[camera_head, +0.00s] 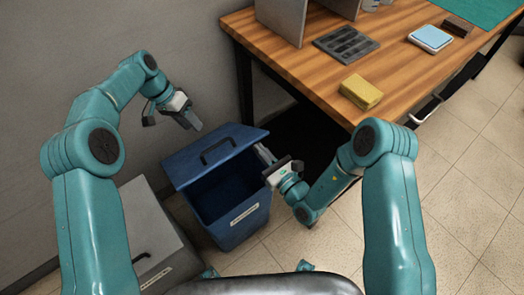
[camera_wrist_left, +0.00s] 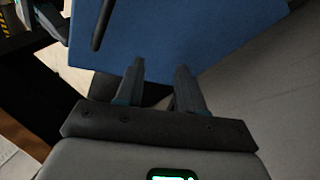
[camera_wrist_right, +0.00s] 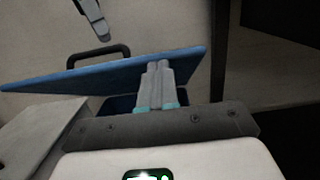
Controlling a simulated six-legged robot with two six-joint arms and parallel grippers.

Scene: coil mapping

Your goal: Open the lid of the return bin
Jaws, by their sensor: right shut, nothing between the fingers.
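The blue return bin (camera_head: 232,226) stands on the floor, with a white label on its front. Its blue lid (camera_head: 180,172) is raised and tilted, and the dark inside shows below it. The lid's black handle (camera_head: 217,152) is on its upper face; it also shows in the right wrist view (camera_wrist_right: 99,52). My right gripper (camera_head: 262,152) is shut and empty at the lid's right side. In the right wrist view its fingertips (camera_wrist_right: 160,68) overlap the lid's edge; contact is unclear. My left gripper (camera_head: 190,122) is open and empty, above and behind the lid.
A grey bin (camera_head: 165,240) with a dark handle stands left of the blue one. A wooden table (camera_head: 300,68) at the right carries a yellow sponge (camera_head: 361,92), a dark tray (camera_head: 346,44) and a blue-and-white block (camera_head: 430,38). The wall is close behind the bins. Tiled floor is free at right.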

